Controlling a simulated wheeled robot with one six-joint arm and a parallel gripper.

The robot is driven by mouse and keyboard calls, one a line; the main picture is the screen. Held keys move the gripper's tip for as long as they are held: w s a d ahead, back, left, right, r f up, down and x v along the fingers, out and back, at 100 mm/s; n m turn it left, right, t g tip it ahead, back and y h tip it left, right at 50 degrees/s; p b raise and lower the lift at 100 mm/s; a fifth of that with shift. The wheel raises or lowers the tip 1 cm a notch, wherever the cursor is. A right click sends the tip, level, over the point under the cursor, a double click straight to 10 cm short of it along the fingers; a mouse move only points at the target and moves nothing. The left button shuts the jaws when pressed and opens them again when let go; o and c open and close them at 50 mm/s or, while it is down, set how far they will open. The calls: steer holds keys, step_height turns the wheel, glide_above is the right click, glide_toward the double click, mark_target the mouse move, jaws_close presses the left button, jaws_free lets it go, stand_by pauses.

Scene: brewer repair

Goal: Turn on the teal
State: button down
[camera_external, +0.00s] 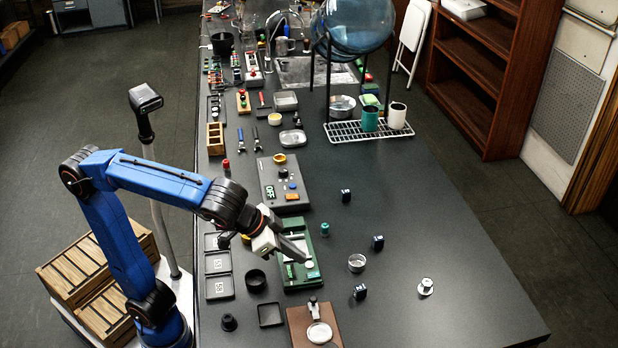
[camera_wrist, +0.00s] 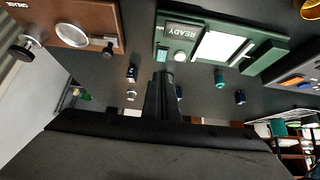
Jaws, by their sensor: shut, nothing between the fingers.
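A green device (camera_external: 287,225) lies on the dark counter; in the wrist view the device (camera_wrist: 271,50) shows a READY label (camera_wrist: 182,31), a white plate (camera_wrist: 220,46), a pale round knob (camera_wrist: 180,57) and a small teal part (camera_wrist: 163,52). A small teal cylinder (camera_external: 324,229) stands right of the device; it also shows in the wrist view (camera_wrist: 219,77). A teal mug (camera_external: 370,119) stands on the rack. My gripper (camera_external: 305,258) is shut and empty, over the device in the external view; its fingers (camera_wrist: 166,76) hide part of the counter in the wrist view.
A grey control box (camera_external: 268,182) stands behind the device, and a brown board (camera_external: 300,325) in front. Small dark blocks (camera_external: 378,242), a metal cup (camera_external: 357,263) and a small metal-topped item (camera_external: 426,287) stand to the right. The counter's front right is clear.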

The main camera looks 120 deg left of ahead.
steer(key=s+d+f+v, duration=0.1)
steer(key=v, duration=0.7)
steer(key=shift+s+d, duration=0.15)
steer(key=shift+s, duration=0.1)
steer(key=s+d+f+g+h, duration=0.1)
steer(key=s+d+f, duration=0.2)
steer(key=s+f, duration=0.35)
steer(key=s+d+f+g+h, duration=0.2)
steer(key=s+d+f, duration=0.15)
steer(key=s, duration=0.65)
steer(key=s+d+f+g+h, duration=0.1)
steer(key=s+d+f, duration=0.3)
steer(key=s, duration=0.5)
step_height(320, 180, down, 20)
steer(key=d+m+t+h, duration=0.1)
steer(key=d+m+t, duration=0.1)
steer(key=m, duration=0.7)
steer(key=shift+t, duration=0.7)
steer(key=shift+r, duration=0.15)
